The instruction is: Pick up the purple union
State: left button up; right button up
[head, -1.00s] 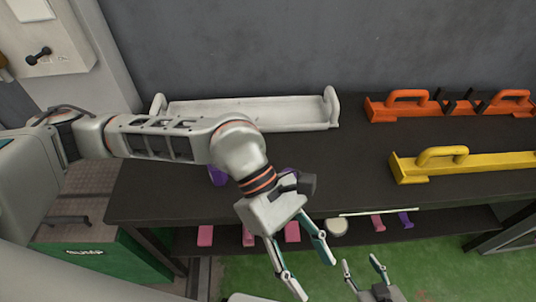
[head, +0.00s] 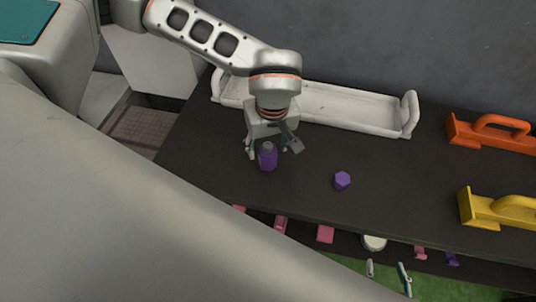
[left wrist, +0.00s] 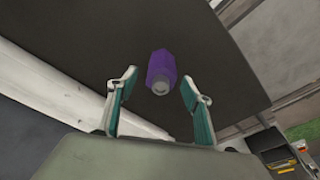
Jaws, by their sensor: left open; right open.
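A purple piece with a grey round end (head: 268,158), which looks like the union, is on the dark table below my left gripper (head: 272,147). In the left wrist view the purple piece (left wrist: 161,70) appears between and just beyond the open fingertips of my left gripper (left wrist: 160,83), with a gap on both sides. A second, shorter purple piece with a hexagonal top (head: 342,180) stands to the right on the table. My right gripper (head: 388,266) is open and empty at the bottom of the head view, in front of the table.
A long white tray (head: 350,105) with raised end handles lies behind my left gripper. Orange (head: 490,135) and yellow (head: 495,209) handled holders stand at the right. A lower shelf holds pink pieces (head: 325,234), a pale round piece (head: 374,243) and a purple piece (head: 452,259).

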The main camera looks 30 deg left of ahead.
aim_at(267, 153)
pick_arm(q)
jog(key=f, duration=0.4)
jog(key=shift+w+a+f, duration=0.25)
jog(key=shift+a+f, duration=0.05)
jog(key=shift+a, duration=0.05)
grip_shut()
jog(key=shift+r, duration=0.2)
